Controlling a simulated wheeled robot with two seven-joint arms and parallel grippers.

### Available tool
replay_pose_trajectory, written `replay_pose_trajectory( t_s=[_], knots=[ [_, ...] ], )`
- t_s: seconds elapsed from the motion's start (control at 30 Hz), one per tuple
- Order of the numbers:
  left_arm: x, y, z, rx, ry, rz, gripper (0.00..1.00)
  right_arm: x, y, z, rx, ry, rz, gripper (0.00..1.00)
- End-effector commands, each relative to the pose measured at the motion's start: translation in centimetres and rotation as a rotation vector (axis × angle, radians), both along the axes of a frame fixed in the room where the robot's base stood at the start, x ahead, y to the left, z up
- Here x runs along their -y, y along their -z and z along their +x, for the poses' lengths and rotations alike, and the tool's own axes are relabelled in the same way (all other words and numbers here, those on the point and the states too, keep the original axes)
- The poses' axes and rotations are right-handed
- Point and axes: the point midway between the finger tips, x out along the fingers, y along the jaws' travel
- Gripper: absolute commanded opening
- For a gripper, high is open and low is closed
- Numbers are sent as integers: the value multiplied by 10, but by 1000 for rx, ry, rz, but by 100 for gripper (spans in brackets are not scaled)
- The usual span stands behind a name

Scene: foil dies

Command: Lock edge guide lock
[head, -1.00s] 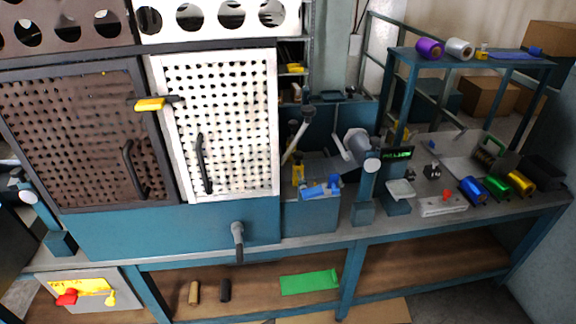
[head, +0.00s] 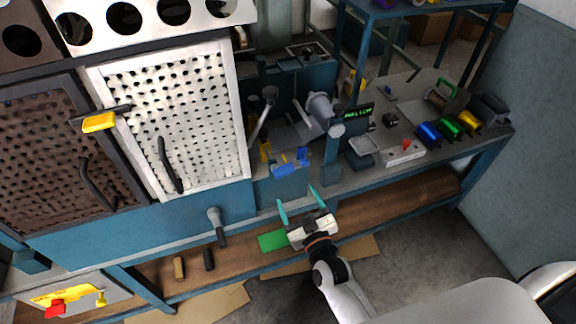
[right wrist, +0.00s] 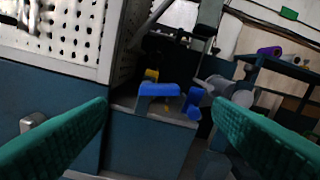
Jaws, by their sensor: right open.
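The edge guide area shows a blue plate (head: 285,170) with a blue knob-like piece (head: 302,154) at its right; which part is the lock I cannot tell. A yellow part (head: 265,150) stands behind. In the right wrist view the blue plate (right wrist: 158,89) and blue piece (right wrist: 193,103) show ahead, between the fingertips in the picture. My right gripper (head: 294,193) is open and empty, with teal fingers, in front of the bench edge and apart from the blue parts. In the right wrist view its fingers (right wrist: 160,104) are wide apart. My left gripper is out of view.
A white perforated door (head: 200,120) stands to the left, with a grey lever handle (head: 216,225) below it. A grey cylinder on a post (head: 322,112) and a green-lit display (head: 359,112) stand to the right. Blue, green and yellow rolls (head: 450,128) sit further right.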

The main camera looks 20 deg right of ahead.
Motion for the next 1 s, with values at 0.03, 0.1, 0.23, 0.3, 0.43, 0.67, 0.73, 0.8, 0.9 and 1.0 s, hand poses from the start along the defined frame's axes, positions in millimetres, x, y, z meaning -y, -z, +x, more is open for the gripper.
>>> replay_pose_trajectory(
  t_s=[0.03,0.1,0.23,0.3,0.43,0.67,0.73,0.8,0.9,1.0],
  knots=[
    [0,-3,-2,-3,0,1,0,0,-3,10,2,0,0,75],
    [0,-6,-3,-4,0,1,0,-1,-3,23,2,-1,1,75],
    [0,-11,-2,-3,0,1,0,-2,-3,51,1,0,0,75],
    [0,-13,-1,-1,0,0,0,-2,-2,64,0,-1,1,75],
    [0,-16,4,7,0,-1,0,-3,-1,86,0,-1,1,75],
    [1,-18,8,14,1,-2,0,-4,0,104,-2,-1,1,75],
    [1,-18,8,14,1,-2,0,-4,1,106,-3,-1,1,75],
    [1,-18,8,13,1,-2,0,-4,1,106,-3,-1,1,75],
    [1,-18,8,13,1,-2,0,-4,1,106,-2,-1,1,75],
    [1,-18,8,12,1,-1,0,-4,1,106,-2,-1,1,68]
  ],
)
